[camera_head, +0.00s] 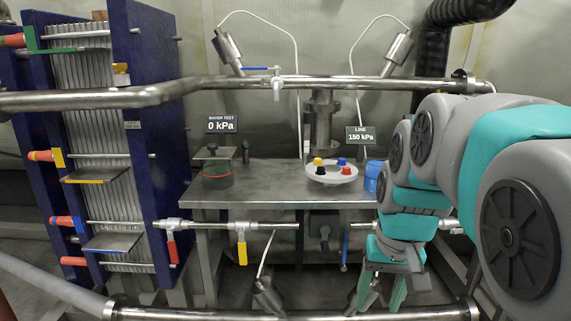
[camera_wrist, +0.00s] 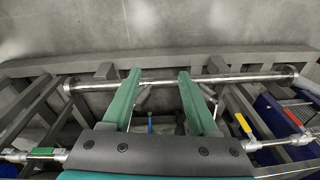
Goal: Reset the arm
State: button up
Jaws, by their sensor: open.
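My arm comes in from the right in the head view and bends down in front of the right end of the steel table (camera_head: 250,185). My gripper (camera_head: 381,300) hangs below the table top, with its green fingers pointing down. In the wrist view my gripper (camera_wrist: 158,80) shows two green fingers spread apart with nothing between them. Beyond them a horizontal steel rail (camera_wrist: 200,79) crosses the picture. The gripper is empty and I cannot tell whether a finger touches anything.
A white plate (camera_head: 331,179) with coloured knobs and a blue cup (camera_head: 374,176) stand on the table near my arm. A pipe with red (camera_head: 172,248) and yellow (camera_head: 242,250) valve handles runs below. A blue plate stack (camera_head: 150,130) stands left. A rail (camera_head: 200,90) crosses in front.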

jog(key=s+f+g, duration=0.1)
jog(key=s+f, duration=0.5)
jog(key=s, duration=0.3)
jog(key=s+f+n+g, duration=0.1)
jog(key=s+f+g, duration=0.1)
jog(key=s+f, duration=0.4)
jog(key=s, duration=0.4)
jog(key=shift+s+a+f+n, duration=0.15)
jog(key=shift+a+f+n, duration=0.15)
jog(key=shift+a+f, duration=0.1)
